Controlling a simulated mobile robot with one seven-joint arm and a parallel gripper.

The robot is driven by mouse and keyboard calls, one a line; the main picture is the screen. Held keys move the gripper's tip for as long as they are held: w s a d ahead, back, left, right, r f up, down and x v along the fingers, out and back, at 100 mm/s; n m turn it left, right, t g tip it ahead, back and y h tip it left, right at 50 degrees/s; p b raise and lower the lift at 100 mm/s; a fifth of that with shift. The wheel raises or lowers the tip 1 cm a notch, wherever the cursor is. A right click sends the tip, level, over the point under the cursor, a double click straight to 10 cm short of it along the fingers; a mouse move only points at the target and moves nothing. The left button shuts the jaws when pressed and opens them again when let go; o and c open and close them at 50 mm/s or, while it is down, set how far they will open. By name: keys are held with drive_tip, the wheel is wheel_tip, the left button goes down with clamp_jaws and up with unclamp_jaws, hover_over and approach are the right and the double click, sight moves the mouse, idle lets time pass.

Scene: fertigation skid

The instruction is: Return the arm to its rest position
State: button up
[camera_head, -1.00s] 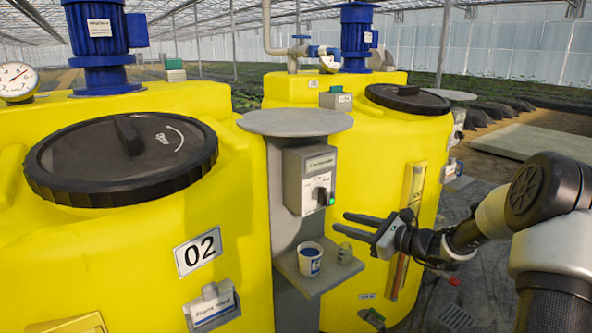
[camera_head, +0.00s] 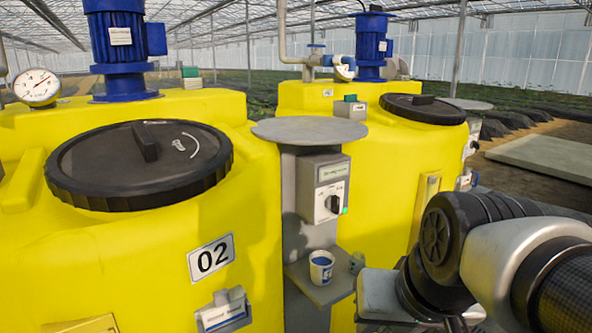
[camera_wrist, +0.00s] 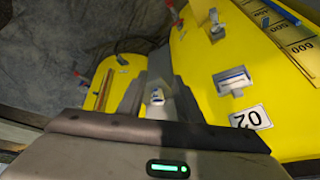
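My arm (camera_head: 470,245) is folded in at the right of the head view, in front of the far yellow tank. My gripper's fingers do not show in the head view; the arm hides them or they are out of the frame. In the wrist view my gripper's grey body (camera_wrist: 160,150) with a green light fills the bottom, and I cannot make out a gap between fingers or anything held. The wrist view looks down past it on the tanks and the floor.
A yellow tank (camera_head: 130,260) labelled 02 stands at the left, another yellow tank (camera_head: 385,170) behind. Between them stand a control box (camera_head: 322,180) with a knob and a small shelf (camera_head: 322,292) bearing a cup (camera_head: 321,266) and a small grey item (camera_head: 357,262).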

wheel_tip(320, 180, up, 17)
drive_tip(key=s+d+n+p, duration=0.1)
drive_tip(key=p, duration=1.5)
drive_tip(key=shift+s+d+h, duration=0.15)
drive_tip(key=shift+s+h, duration=0.15)
drive_tip(key=shift+s, duration=0.1)
